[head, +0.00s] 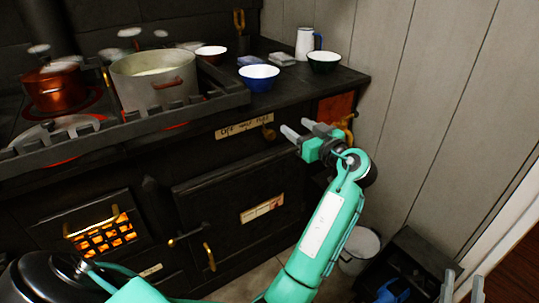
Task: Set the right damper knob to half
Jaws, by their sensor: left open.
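A label plate reading OFF, HALF, FULL (243,124) is on the black stove front below the cooktop edge. A small brass knob (268,131) stands at its right end, by FULL; I take it to be the right damper knob. My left gripper (297,128) is open and empty, its fingers pointing left toward the knob. It looks a short way right of the knob, apart from it in the picture; the depth is hard to judge. Two grey fingertips of my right gripper (462,286) show at the lower right edge, spread apart with nothing between them.
An oven door (225,205) and a glowing grate (103,236) are below. A bucket (359,250) stands on the floor at right.

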